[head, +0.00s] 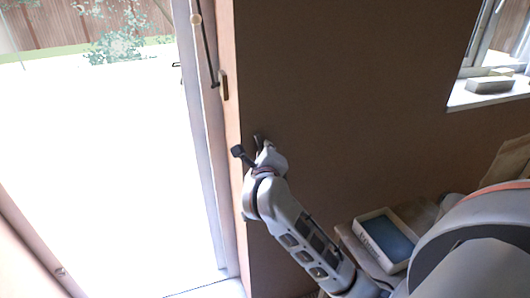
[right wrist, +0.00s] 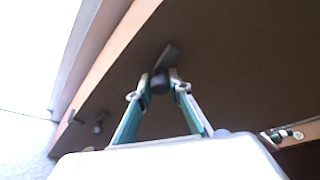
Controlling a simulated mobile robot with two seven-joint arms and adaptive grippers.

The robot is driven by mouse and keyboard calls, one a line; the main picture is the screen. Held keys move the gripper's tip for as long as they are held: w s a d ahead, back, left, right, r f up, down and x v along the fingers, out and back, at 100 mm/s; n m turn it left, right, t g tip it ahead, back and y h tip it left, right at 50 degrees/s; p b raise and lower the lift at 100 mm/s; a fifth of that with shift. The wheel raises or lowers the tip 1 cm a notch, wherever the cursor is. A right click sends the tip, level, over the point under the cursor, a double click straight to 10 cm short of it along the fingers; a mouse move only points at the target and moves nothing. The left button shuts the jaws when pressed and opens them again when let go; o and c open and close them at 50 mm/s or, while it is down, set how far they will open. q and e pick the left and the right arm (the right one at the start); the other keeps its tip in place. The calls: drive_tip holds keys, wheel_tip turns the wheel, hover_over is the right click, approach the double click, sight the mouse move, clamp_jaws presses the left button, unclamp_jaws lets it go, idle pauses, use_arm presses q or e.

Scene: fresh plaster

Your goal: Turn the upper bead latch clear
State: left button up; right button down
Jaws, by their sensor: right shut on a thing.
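A long dark rod with a pale round bead (head: 196,19) at its top end stands along the door frame. It runs down to a small tan plate (head: 223,85) on the wall edge. My right gripper (head: 259,143) is lower down, against the brown wall beside the doorway. In the right wrist view its two teal-sided fingers (right wrist: 162,84) are shut on a dark rounded knob (right wrist: 160,83). A dark bar (right wrist: 168,57) extends from the knob along the wall. I cannot tell which latch the knob belongs to. My left gripper is not in view.
The bright doorway (head: 110,170) is open at left. Two small dark fittings (right wrist: 88,121) show near the wall edge in the right wrist view. A tray with a blue inside (head: 388,238) lies at lower right. A window sill (head: 487,96) holds a grey block (head: 490,85).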

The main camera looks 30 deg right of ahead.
drive_tip(key=shift+r, duration=0.4)
drive_tip(key=c, duration=2)
unclamp_jaws()
drive_tip(key=shift+w, duration=0.1)
drive_tip(key=shift+o, duration=0.6)
drive_tip(key=shift+a+f, duration=0.1)
drive_tip(key=shift+f, duration=0.1)
drive_tip(key=v, duration=1.2)
